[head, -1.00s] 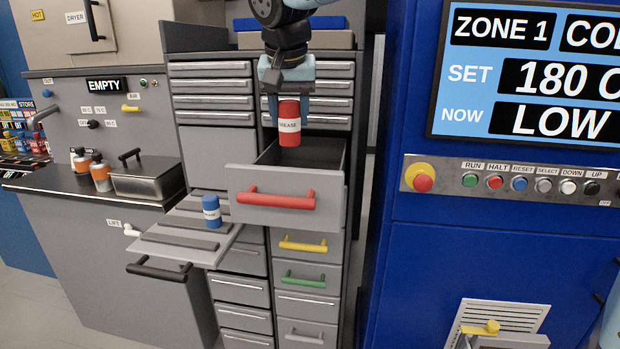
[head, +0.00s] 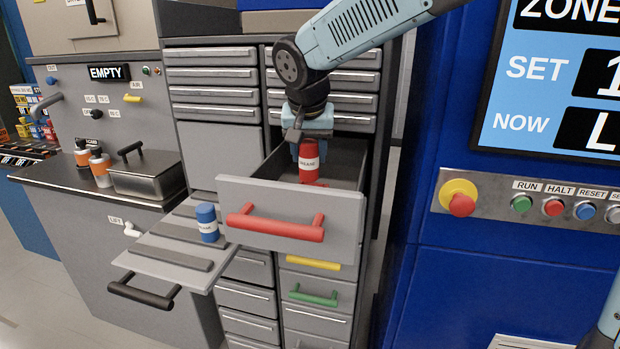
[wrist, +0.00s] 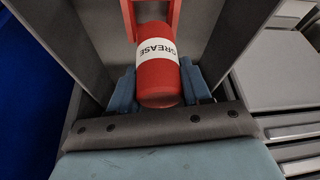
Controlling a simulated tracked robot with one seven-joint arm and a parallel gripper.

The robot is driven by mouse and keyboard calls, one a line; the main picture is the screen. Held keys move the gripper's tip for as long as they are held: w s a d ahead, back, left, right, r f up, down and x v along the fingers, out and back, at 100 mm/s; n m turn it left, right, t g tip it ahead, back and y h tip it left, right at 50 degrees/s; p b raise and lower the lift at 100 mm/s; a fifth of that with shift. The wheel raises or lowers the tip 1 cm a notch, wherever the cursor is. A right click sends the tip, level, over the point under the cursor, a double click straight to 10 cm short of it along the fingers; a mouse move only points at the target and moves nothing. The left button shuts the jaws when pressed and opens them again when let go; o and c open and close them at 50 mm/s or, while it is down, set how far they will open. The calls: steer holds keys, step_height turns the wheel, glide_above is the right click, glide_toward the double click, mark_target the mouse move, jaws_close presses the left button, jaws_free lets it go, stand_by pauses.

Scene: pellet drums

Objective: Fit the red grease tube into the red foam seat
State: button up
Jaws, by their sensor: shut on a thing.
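My gripper (head: 308,152) is shut on the red grease tube (head: 309,168), which has a white label reading GREASE. The tube hangs roughly upright inside the open drawer with the red handle (head: 275,227). In the wrist view, the blue fingers (wrist: 158,88) sit on both sides of the tube (wrist: 160,85). The red foam seat (wrist: 128,18) shows beyond the tube as two red bars. A bit of the seat (head: 319,184) also shows just below the tube in the head view. I cannot tell whether the tube touches it.
A blue tube (head: 207,222) stands on a grey pull-out shelf (head: 150,261) left of the drawer. The drawer's walls surround the gripper closely. A blue machine (head: 440,265) with buttons stands at the right. A metal box (head: 147,176) sits on the left counter.

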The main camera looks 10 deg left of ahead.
mark_target(310, 150)
steer(key=shift+d+f, duration=0.2)
steer(key=shift+f, duration=2.55)
steer(key=shift+f, duration=0.15)
steer(key=o, duration=1.1)
steer(key=v, duration=1.2)
steer(key=shift+s, duration=0.1)
